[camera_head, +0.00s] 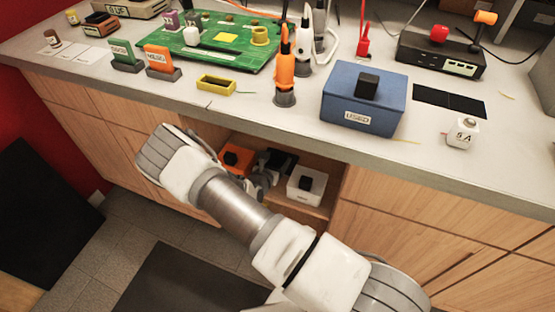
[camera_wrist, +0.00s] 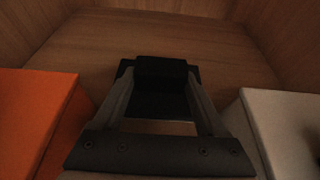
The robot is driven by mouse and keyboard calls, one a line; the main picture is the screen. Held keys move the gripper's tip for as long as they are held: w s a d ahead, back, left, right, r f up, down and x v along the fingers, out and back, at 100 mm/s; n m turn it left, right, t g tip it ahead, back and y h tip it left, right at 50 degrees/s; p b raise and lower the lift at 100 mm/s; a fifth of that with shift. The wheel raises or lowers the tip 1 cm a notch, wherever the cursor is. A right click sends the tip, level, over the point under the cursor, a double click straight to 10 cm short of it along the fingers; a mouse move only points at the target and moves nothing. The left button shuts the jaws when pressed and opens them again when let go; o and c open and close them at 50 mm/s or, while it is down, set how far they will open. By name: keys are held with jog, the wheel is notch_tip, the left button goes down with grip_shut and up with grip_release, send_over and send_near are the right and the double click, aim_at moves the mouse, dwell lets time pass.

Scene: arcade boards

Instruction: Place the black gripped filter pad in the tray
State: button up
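The black filter pad with a raised block grip (camera_wrist: 160,68) lies inside the open cabinet, between an orange box and a white box. It also shows in the head view (camera_head: 283,159), partly hidden by my arm. My gripper (camera_wrist: 161,88) reaches into the cabinet, its two fingers at either side of the block. I cannot tell whether they press on it or stand just apart. In the head view my gripper (camera_head: 263,181) is small and dark. A small yellow open tray (camera_head: 216,91), seemingly empty, sits on the counter above.
The orange box (camera_head: 237,157) and the white box (camera_head: 306,188) flank my gripper closely. The counter edge overhangs the cabinet. A blue box (camera_head: 362,114) marked USED, an orange tool (camera_head: 285,70), card holders (camera_head: 160,62) and a green circuit board (camera_head: 215,53) stand on the counter.

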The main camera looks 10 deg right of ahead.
jog(key=o, duration=0.4)
jog(key=shift+c, duration=0.2)
jog(key=shift+f+b, duration=0.1)
jog(key=shift+b, duration=0.2)
jog(key=p+v, duration=0.5)
jog(key=v, duration=1.2)
jog(key=shift+s, duration=0.35)
